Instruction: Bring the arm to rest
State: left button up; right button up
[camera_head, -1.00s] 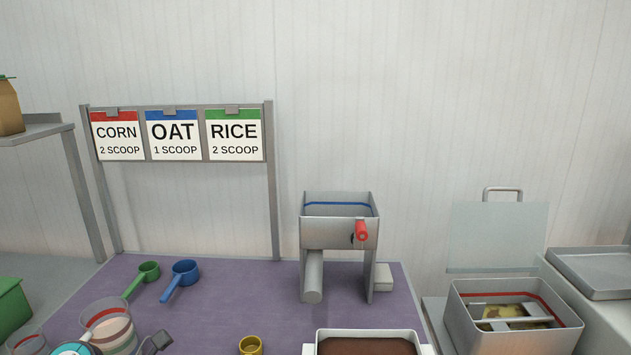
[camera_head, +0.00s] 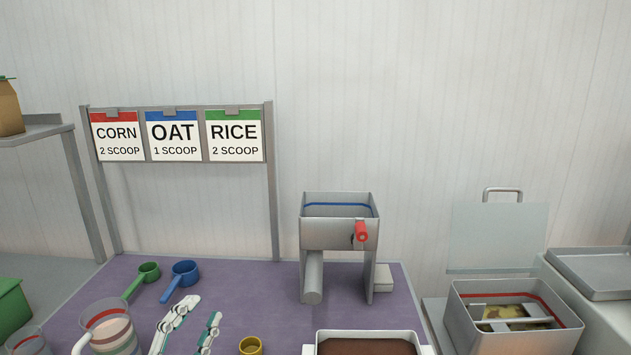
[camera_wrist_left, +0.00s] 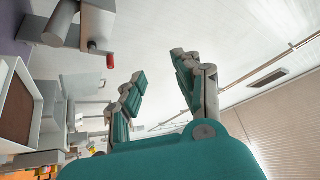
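My left gripper (camera_head: 192,328) shows at the bottom of the head view, over the purple mat, to the right of a clear striped cup. Its two fingers are apart with nothing between them. In the left wrist view the left gripper (camera_wrist_left: 158,82) also shows its teal finger pads spread wide and empty, with wall and ceiling beyond. The rest of the left arm is out of the head view. My right gripper is in neither view.
The clear cup (camera_head: 108,328), green scoop (camera_head: 148,272), blue scoop (camera_head: 185,273) and yellow cup (camera_head: 251,346) are on the purple mat (camera_head: 235,285). A metal hopper (camera_head: 340,233) with a red handle stands centrally. An open fryer-like box (camera_head: 460,318) stands right.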

pick_arm(q)
jog(key=s+a+f+n+g+y, duration=0.2)
jog(key=a+f+n+g+y, duration=0.15)
jog(key=f+n+y, duration=0.35)
jog(key=s+a+f+n+g+y, duration=0.25)
jog(key=a+f+n+y, duration=0.2)
jog(key=f, duration=0.55)
jog(key=s+d+f+n+g+h, duration=0.1)
jog(key=s+d+f+g, duration=0.2)
jog(key=s+f+g, duration=0.5)
jog(key=s+d+f+n+g+h, duration=0.1)
jog(key=s+d+f+g, duration=0.3)
jog(key=s, duration=0.7)
notch_tip(320, 180, down, 26)
jog(key=a+f, duration=0.1)
jog(key=s+a+f+g, duration=0.2)
jog(key=s+a+f, duration=0.1)
jog(key=s+f, duration=1.3)
jog(key=shift+s+a+f, duration=0.2)
jog(key=shift+s+f, duration=0.1)
jog(key=shift+s, duration=0.5)
